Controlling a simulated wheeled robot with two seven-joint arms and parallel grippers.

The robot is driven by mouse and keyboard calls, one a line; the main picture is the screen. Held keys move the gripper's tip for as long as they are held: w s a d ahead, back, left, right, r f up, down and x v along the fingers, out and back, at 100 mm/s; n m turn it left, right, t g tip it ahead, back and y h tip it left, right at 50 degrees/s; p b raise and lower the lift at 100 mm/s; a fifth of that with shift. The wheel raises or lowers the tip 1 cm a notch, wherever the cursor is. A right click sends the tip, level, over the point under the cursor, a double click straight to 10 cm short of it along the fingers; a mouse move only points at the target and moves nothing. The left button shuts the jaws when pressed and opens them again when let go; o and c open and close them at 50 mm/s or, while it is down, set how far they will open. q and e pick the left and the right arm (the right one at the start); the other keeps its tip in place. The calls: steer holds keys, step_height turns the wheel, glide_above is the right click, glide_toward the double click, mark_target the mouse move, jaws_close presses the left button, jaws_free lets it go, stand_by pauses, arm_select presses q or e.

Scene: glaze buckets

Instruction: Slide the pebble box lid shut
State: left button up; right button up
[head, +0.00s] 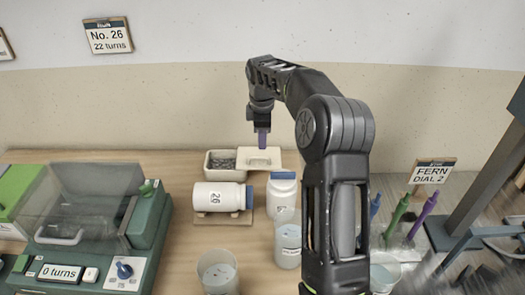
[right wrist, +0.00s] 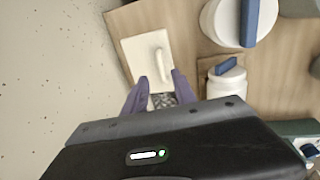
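The pebble box (head: 208,166) is a cream box at the back of the table, with grey pebbles showing in its left part. Its pale lid (head: 270,157) lies off to the right, leaving the box partly open; the lid and its raised handle also show in the right wrist view (right wrist: 137,60). My right gripper (head: 262,145) points down over the lid. In the right wrist view its two purple fingers (right wrist: 160,76) are apart, with the handle's end and some pebbles showing between and beyond them. I cannot tell whether they touch the lid. My left gripper is not in view.
A white jar marked 26 (head: 215,196) lies on a wooden stand in front of the box. A blue-lidded white jar (head: 282,190) stands beside it. Several cups (head: 217,275) stand nearer. A green machine (head: 85,215) is at left; colored tools (head: 400,212) stand at right.

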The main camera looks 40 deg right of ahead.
mark_target(262, 158)
steer(key=shift+w+d+f+p, duration=0.15)
steer(key=shift+w+f+p, duration=0.1)
steer(key=shift+f, duration=1.05)
steer(key=shift+w+d+f+p, duration=0.1)
steer(key=shift+d+f+p, duration=0.1)
steer(key=shift+f, duration=1.05)
steer(key=shift+w+d+f+p, duration=0.1)
steer(key=shift+w+f+p, duration=0.15)
steer(key=shift+f, duration=1.05)
steer(key=shift+c, duration=0.4)
jaws_close()
